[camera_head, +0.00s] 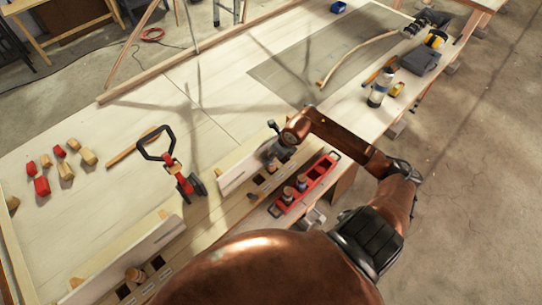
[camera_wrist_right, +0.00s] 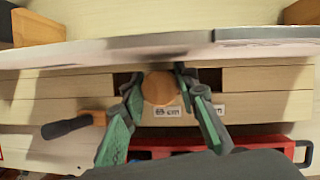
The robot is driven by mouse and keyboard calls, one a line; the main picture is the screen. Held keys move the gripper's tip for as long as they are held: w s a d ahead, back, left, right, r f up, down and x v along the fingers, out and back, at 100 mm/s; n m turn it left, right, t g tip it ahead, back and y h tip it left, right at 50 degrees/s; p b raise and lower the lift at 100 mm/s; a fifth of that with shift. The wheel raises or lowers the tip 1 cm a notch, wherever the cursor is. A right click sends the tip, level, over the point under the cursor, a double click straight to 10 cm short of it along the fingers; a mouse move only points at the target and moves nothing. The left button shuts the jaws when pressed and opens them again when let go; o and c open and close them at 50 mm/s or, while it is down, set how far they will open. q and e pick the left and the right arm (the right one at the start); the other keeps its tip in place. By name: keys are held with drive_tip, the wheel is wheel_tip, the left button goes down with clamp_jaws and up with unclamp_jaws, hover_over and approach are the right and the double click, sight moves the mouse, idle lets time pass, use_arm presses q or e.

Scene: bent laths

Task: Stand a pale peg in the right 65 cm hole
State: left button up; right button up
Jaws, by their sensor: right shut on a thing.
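My right gripper (camera_wrist_right: 161,92) is shut on a round-topped wooden peg (camera_wrist_right: 160,88), seen end-on in the right wrist view. The peg is over the wooden strip with dark square holes (camera_wrist_right: 250,80), between two dark openings, beside a small white label (camera_wrist_right: 168,111) that I cannot read for certain. Whether its lower end is in a hole is hidden. In the head view my right gripper (camera_head: 277,153) is at the right strip (camera_head: 236,211); the held peg is hard to make out there. Another peg (camera_head: 134,273) stands at the left strip. My left gripper is not in view.
A red tray (camera_head: 320,171) with pegs stands just right of the strip. A red and black clamp (camera_head: 184,181) stands left of it. Red and wooden blocks (camera_head: 66,171) lie at the far left.

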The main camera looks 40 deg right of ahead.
drive_tip(key=shift+f+b, duration=0.85)
drive_tip(key=shift+f, duration=0.2)
drive_tip(key=o, duration=1.3)
drive_tip(key=shift+c, duration=0.2)
drive_tip(key=shift+r, duration=0.1)
drive_tip(key=shift+r+p, duration=2.25)
drive_tip(key=shift+r, duration=2.15)
